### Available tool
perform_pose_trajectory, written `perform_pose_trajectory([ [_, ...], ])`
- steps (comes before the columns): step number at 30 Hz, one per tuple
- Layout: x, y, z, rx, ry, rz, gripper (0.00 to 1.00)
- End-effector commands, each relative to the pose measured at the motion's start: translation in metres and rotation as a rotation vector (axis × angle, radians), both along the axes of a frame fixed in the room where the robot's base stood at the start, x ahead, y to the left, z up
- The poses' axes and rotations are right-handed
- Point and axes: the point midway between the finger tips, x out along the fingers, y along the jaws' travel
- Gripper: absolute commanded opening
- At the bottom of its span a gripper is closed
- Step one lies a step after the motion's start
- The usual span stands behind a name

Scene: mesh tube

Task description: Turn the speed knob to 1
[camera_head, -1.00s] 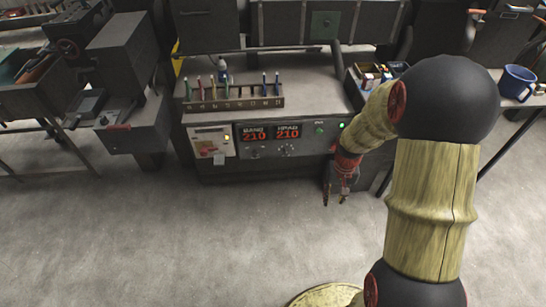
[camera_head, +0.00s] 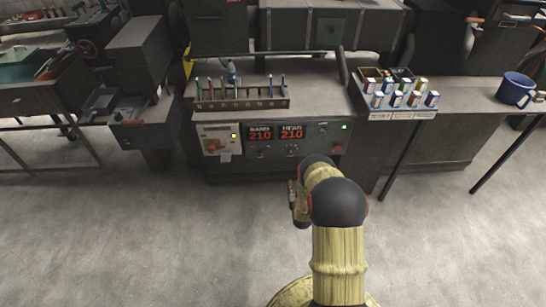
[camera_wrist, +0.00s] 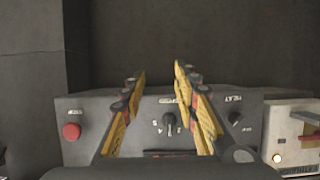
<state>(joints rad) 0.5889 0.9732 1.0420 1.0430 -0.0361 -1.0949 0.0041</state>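A dark knob (camera_wrist: 170,119) on the grey control panel (camera_wrist: 95,108) shows between my fingers in the wrist view, with small digits around it; its label and setting are too small to read surely. The knob also shows below the right-hand red display in the head view (camera_head: 292,152). My gripper (camera_wrist: 158,72) is open and empty, its two yellow-and-dark fingers apart on either side of the knob. In the head view my gripper (camera_head: 296,186) is in front of the panel, partly hidden by my arm.
A second dark knob (camera_wrist: 234,117), a red button (camera_wrist: 72,132) and a white box (camera_wrist: 290,130) with a lit lamp flank the knob. Above are red displays (camera_head: 291,135) reading 210 and a rack (camera_head: 242,104). Bare floor lies in front.

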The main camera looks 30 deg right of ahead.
Motion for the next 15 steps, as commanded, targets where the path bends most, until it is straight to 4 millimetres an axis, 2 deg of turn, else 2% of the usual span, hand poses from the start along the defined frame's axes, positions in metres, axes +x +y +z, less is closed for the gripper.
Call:
perform_pose_trajectory([
  [1, 0.017, -0.011, 0.031, -0.058, -0.092, 0.000, 0.30],
  [3, 0.030, -0.019, 0.064, -0.121, -0.193, 0.003, 0.30],
  [6, 0.033, -0.020, 0.090, -0.173, -0.278, 0.004, 0.30],
  [9, 0.035, -0.021, 0.105, -0.201, -0.324, 0.004, 0.30],
  [15, 0.050, -0.030, 0.109, -0.210, -0.338, 0.004, 0.30],
])
